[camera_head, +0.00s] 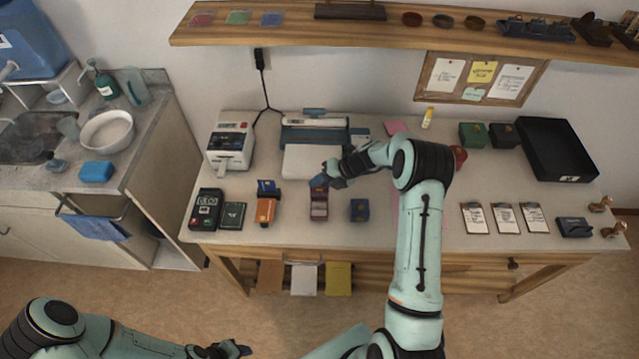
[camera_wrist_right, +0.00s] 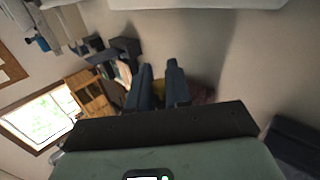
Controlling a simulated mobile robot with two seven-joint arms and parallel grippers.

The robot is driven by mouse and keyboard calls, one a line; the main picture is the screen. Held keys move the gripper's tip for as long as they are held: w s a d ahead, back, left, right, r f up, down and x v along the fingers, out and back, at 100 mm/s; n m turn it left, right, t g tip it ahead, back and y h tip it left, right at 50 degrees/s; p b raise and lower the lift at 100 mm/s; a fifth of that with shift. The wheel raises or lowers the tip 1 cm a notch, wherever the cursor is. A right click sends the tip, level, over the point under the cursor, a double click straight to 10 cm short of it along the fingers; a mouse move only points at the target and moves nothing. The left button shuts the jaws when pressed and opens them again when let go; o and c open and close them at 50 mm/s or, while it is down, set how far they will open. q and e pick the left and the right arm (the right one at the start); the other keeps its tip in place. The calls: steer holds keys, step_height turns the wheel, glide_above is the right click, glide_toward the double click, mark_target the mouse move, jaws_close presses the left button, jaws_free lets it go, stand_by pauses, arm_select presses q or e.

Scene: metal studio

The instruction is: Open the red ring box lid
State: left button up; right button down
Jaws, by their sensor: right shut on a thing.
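The red ring box (camera_head: 319,211) stands on the worktable near its front edge, left of the middle. Its lid appears raised at the back, with a lighter inside showing. My right gripper (camera_head: 321,183) is at the top rear of this box, its fingers shut on the lid, which they partly cover. In the right wrist view the two dark fingers (camera_wrist_right: 162,78) are close together, and a dim reddish patch shows beside them. My left gripper (camera_head: 225,351) is low at the bottom edge, in front of the table and far from the box; its jaws are too small to read.
A blue box (camera_head: 359,210) stands just right of the red one, and an orange box (camera_head: 265,208) to the left. A card terminal (camera_head: 206,209), label printer (camera_head: 230,147) and black tray (camera_head: 556,150) are also on the table. Clipboards (camera_head: 506,218) lie at right.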

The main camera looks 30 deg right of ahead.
steer(key=shift+w+f, duration=0.1)
stand_by(0.3)
steer(key=c, duration=1.2)
jaws_free()
steer(key=shift+o, duration=0.2)
steer(key=v, duration=1.3)
steer(key=shift+d, duration=0.3)
steer(key=shift+w, duration=0.2)
